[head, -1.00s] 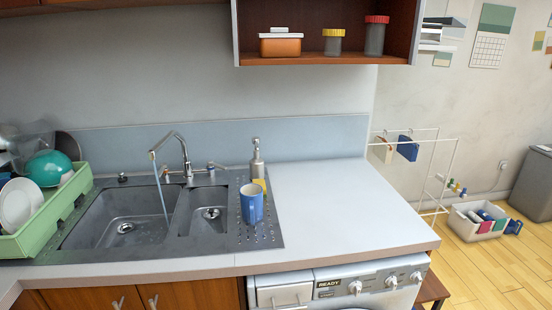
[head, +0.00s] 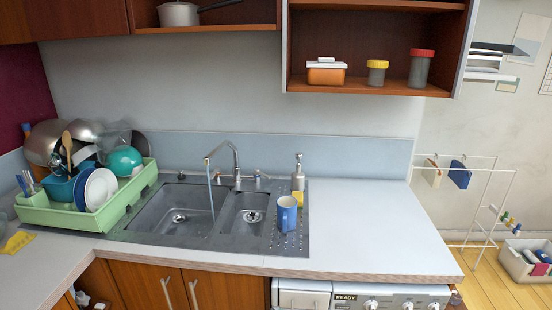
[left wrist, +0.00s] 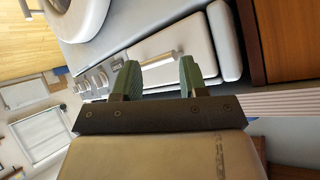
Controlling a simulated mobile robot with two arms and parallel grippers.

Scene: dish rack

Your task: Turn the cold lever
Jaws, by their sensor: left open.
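The tap (head: 237,163) stands behind the double sink, and a thin stream of water (head: 213,190) falls from its spout into the left basin. A small lever (head: 215,175) with a reddish tip is left of the tap. Another lever (head: 260,177) is to its right; the colour of its mark is too small to be sure of. Neither gripper shows in the head view. In the left wrist view my left gripper (left wrist: 156,75) is open and empty, fingers well apart, with the washing machine front (left wrist: 165,60) beyond it. The tap and levers are not in that view.
A green dish rack (head: 95,212) full of dishes stands left of the sink. A blue mug (head: 286,216), yellow sponge (head: 298,198) and soap dispenser (head: 298,173) stand right of the basins. The worktop (head: 365,220) further right is clear. Open shelves (head: 365,88) hang above.

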